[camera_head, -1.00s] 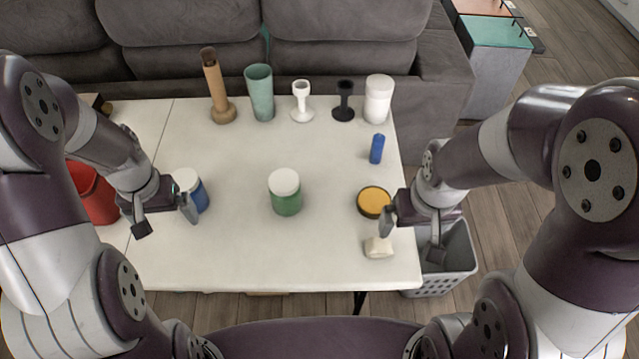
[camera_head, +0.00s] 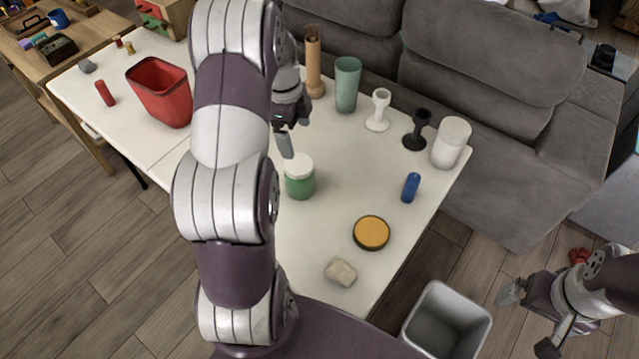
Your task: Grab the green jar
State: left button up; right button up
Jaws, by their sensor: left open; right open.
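The green jar (camera_head: 300,184) with a white lid stands upright on the white table (camera_head: 338,207), just right of my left arm. My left gripper (camera_head: 281,145) is open, with its fingers pointing down. One fingertip shows right at the upper left of the jar's lid; I cannot tell whether it touches. My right gripper (camera_head: 530,320) is open and empty at the lower right, off the table and beyond the grey bin.
A yellow-topped round tin (camera_head: 371,233), a blue cylinder (camera_head: 411,187) and a pale block (camera_head: 341,272) lie right of the jar. Vases and candle holders line the sofa side. A red bin (camera_head: 160,92) stands left; a grey bin (camera_head: 447,322) is on the floor.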

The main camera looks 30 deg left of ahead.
aim_at(298, 164)
pick_arm(q)
jog(key=shift+m, duration=0.8)
jog(key=f, duration=0.4)
jog(key=f+p, duration=0.1)
jog(key=f, duration=0.7)
jog(key=shift+s+d+f+p, duration=0.2)
jog(key=shift+d+p, duration=0.1)
jog(key=shift+p, duration=0.05)
jog(key=shift+f, duration=0.25)
jog(key=c, duration=1.1)
